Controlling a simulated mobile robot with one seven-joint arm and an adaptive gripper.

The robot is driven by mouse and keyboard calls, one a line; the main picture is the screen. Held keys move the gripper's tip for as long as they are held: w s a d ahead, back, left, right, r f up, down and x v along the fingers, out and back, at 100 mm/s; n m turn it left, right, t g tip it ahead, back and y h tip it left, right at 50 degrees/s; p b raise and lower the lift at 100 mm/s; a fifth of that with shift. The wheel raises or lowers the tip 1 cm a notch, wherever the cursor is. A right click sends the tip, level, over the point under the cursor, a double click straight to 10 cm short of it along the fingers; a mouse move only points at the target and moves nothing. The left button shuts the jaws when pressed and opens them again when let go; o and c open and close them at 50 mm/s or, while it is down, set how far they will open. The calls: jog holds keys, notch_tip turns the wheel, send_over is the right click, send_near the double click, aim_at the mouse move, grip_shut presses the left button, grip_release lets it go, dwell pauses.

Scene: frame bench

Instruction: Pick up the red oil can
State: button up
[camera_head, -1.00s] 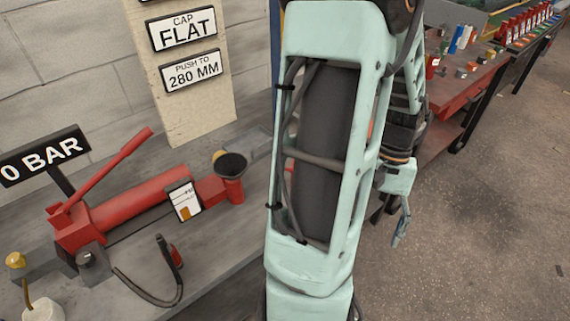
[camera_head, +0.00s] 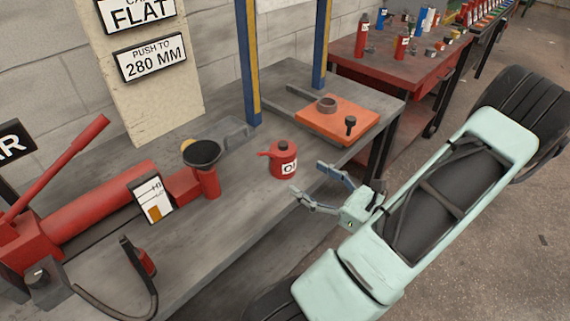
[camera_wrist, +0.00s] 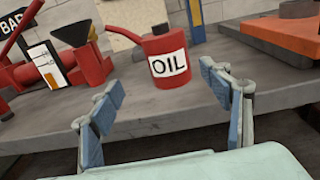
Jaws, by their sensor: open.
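The red oil can (camera_head: 284,162) stands upright on the grey bench near its front edge, with a spout pointing left and a white label. In the wrist view the oil can (camera_wrist: 166,56) shows its OIL label, ahead of and between the spread fingers. My gripper (camera_head: 316,187) is open and empty, off the front edge of the bench, to the right of and nearer than the can. It is apart from the can. My gripper also shows in the wrist view (camera_wrist: 168,82) with a finger on each side.
An orange plate (camera_head: 338,122) with a ring and a black knob lies to the right. Blue and yellow posts (camera_head: 248,65) stand behind. A red table (camera_head: 400,65) is farther back.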

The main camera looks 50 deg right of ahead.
aim_at(292, 165)
jog(key=w, duration=0.5)
jog(key=shift+w+d+b, duration=0.3)
jog(key=shift+w+b, duration=0.05)
jog(key=shift+b, duration=0.05)
jog(key=w, duration=0.2)
jog(key=w+b, duration=0.1)
jog(key=w, duration=0.2)
jog(key=shift+d+f, duration=0.15)
jog(key=c, duration=1.7)
